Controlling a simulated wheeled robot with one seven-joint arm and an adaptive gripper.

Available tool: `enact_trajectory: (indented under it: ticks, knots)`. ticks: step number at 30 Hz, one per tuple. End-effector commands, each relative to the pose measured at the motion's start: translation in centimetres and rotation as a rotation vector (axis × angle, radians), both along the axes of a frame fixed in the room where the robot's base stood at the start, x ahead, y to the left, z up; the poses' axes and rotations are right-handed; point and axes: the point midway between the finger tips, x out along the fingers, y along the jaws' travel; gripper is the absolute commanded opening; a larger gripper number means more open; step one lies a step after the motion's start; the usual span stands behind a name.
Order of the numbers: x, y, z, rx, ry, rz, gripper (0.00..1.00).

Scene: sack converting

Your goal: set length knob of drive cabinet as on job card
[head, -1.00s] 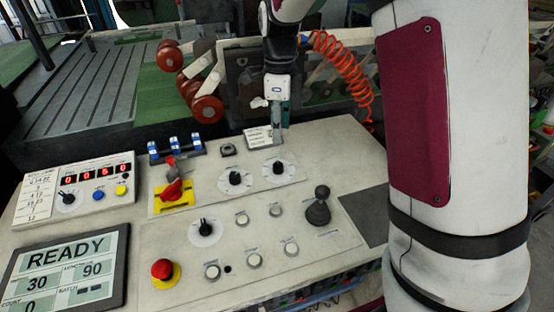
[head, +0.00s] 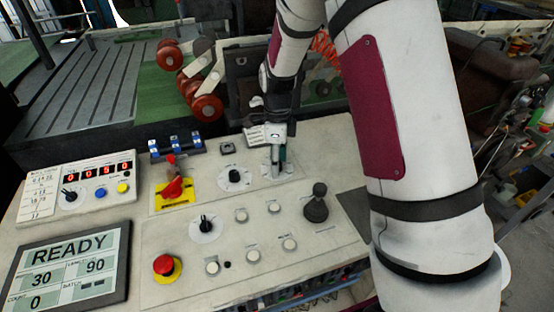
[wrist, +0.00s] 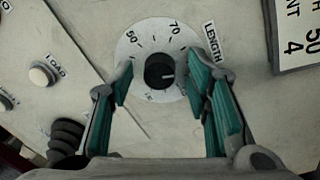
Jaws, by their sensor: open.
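The length knob (wrist: 158,72) is a round black knob on a white dial marked LENGTH in the wrist view. Its white pointer line points right in the picture, past the 70 mark; 50 is at upper left. My gripper (wrist: 161,82) is open, its teal-padded fingers apart on either side of the knob. In the head view my gripper (head: 277,162) is over the dial and hides most of it. The job card (wrist: 300,32) is cut off at upper right in the wrist view; "H 50" and "NT 4" are readable. The card (head: 262,135) lies behind the gripper in the head view.
A second dial knob (head: 235,176), a joystick (head: 317,204), a red switch (head: 173,188) and a red stop button (head: 163,265) stand on the panel. The screen (head: 68,268) reads READY, 30 and length 90. Several white buttons lie in front.

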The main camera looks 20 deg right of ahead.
Motion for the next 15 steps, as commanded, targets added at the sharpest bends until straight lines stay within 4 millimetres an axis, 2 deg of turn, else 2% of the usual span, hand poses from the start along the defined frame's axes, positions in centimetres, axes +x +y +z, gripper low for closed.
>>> enact_trajectory:
  ticks: [1,2,7,15]
  knots:
    - [-0.01,0.0,0.0,0.0,0.0,0.0,0.44]
    - [-0.01,0.0,0.01,0.0,0.0,0.0,0.4]
    - [0.0,0.01,0.02,0.0,0.0,0.0,0.01]
    - [0.01,0.01,0.02,-0.001,0.0,0.009,0.0]
